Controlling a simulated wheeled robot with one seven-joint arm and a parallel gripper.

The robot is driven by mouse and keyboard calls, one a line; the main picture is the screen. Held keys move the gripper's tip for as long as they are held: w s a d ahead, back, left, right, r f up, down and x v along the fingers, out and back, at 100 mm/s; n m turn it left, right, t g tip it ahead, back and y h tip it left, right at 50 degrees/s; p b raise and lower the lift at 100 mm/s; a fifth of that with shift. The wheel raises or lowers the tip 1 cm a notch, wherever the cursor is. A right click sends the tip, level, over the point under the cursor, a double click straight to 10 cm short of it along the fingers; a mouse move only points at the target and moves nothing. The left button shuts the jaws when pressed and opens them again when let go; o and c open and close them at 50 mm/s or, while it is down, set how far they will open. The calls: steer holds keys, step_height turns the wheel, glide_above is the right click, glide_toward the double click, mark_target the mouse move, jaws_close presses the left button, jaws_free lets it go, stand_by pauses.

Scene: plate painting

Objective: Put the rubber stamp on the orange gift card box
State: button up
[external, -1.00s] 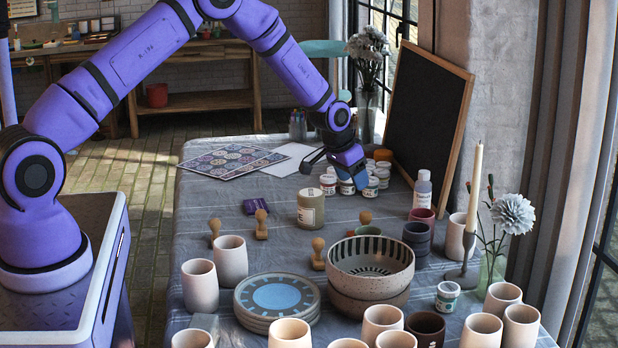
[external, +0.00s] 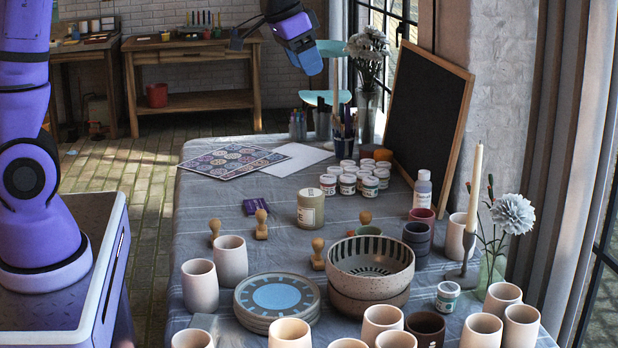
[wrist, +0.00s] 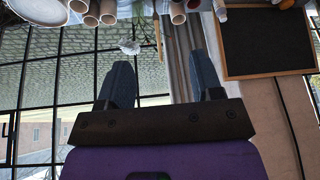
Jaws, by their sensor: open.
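Several wooden-handled stamps stand on the cloth-covered table in the external view: one beside the purple box (external: 261,224), one to its left (external: 214,232), one by the bowls (external: 318,254) and one farther right (external: 365,217). An orange object (external: 383,155) shows at the back right behind white jars; it is too small and partly hidden to tell whether it is the gift card box. My gripper (external: 308,58) is raised high above the far end of the table, away from the stamps. In the wrist view its fingers (wrist: 160,78) are apart with nothing between them.
Stacked plates (external: 276,297), stacked bowls (external: 371,266) and several cups crowd the near table. A small purple box (external: 257,207) and a beige jar (external: 311,208) stand mid-table. A candle (external: 475,188) and a chalkboard (external: 430,118) rise at the right. The left-middle cloth is mostly clear.

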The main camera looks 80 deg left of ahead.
steer(key=s+d+r+m, duration=0.1)
steer(key=s+d+r, duration=0.25)
steer(key=s, duration=0.35)
steer(key=s+d+r, duration=0.2)
steer(key=s+d, duration=0.3)
steer(key=s, duration=0.3)
steer(key=s+d+f+m+h, duration=0.1)
steer(key=s+d, duration=0.3)
steer(key=s, duration=1.1)
steer(key=shift+s+d+f+t, duration=0.15)
steer(key=shift+s+f+t, duration=0.05)
steer(key=shift+s+t, duration=0.15)
